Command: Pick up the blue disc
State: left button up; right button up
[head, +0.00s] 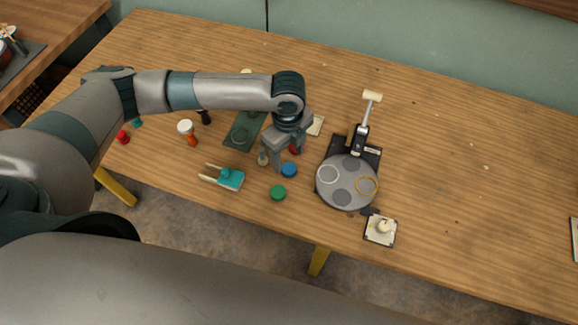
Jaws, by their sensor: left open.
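The blue disc (289,170) lies on the wooden table, just below and to the right of my left gripper's fingers in the head view. My left gripper (277,158) is open and points down, very near the disc. I see nothing between its fingers that I can make out as held. A red object (294,149) is partly hidden behind the gripper. A green disc (278,193) lies a little nearer to the table's front edge. My right gripper is not in view.
A round grey plate (345,172) on a black stand, with coloured rings, stands to the right. A teal block with prongs (229,178), a dark green tray (240,137) and a white-topped orange piece (188,130) lie to the left. The table's right side (450,150) is mostly clear.

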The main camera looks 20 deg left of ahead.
aim_at(289, 168)
pick_arm(q)
jog(key=shift+f, duration=0.45)
jog(key=shift+f+p, duration=0.5)
jog(key=shift+p, duration=0.1)
notch_tip(289, 168, down, 3)
jog(key=shift+w+d+f+p, duration=0.1)
jog(key=shift+p, duration=0.55)
jog(key=shift+f, duration=0.45)
jog(key=c, duration=1.1)
